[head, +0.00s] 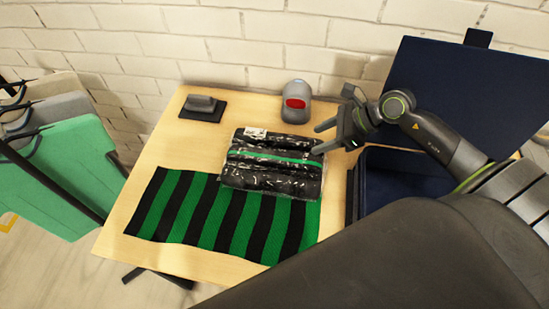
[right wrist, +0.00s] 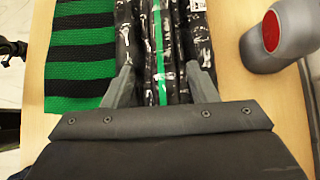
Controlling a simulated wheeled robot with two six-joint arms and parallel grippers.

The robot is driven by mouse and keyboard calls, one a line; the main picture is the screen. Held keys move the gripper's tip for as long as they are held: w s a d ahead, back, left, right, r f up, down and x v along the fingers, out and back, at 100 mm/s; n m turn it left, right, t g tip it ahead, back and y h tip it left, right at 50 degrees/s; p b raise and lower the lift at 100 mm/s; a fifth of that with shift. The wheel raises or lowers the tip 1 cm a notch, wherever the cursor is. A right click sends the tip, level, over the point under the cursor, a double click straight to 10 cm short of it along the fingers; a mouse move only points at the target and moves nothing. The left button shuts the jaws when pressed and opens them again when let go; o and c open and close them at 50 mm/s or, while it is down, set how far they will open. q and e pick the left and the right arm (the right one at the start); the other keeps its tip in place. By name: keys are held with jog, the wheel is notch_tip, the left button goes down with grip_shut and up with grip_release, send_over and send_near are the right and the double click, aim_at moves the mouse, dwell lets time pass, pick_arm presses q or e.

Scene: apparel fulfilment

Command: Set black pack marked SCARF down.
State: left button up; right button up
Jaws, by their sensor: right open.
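The black pack (head: 273,164), glossy with a green stripe and a small white label, lies flat on the wooden table, its lower part over the striped scarf. I cannot read a marking on it. My right gripper (head: 322,138) is open at the pack's right end. In the right wrist view the pack (right wrist: 160,50) runs away from the gripper (right wrist: 162,85), whose two fingers are spread at its near end. Whether they touch it is unclear. My left gripper is not in view.
A green and black striped scarf (head: 200,215) lies along the table's (head: 160,140) front. A grey scanner (head: 295,102) with a red window and a small grey device (head: 202,104) stand at the back. An open dark blue case (head: 385,175) is at right; garments (head: 70,175) hang at left.

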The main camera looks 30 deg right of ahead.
jog(key=p, duration=0.2)
send_near(276, 155)
jog(key=x, duration=0.3)
jog(key=shift+s+a+f, duration=0.1)
jog(key=shift+a+f, duration=0.15)
jog(key=shift+w+a+f+p, duration=0.25)
jog(key=shift+w+a+p, duration=0.1)
jog(key=shift+p, duration=0.25)
jog(key=p+x, duration=0.1)
jog(key=x, duration=0.2)
jog(key=shift+w+a+f, duration=0.25)
jog(key=shift+a+f, duration=0.05)
jog(key=shift+f, duration=0.2)
jog(key=shift+c, duration=0.2)
jog(key=c, duration=0.9)
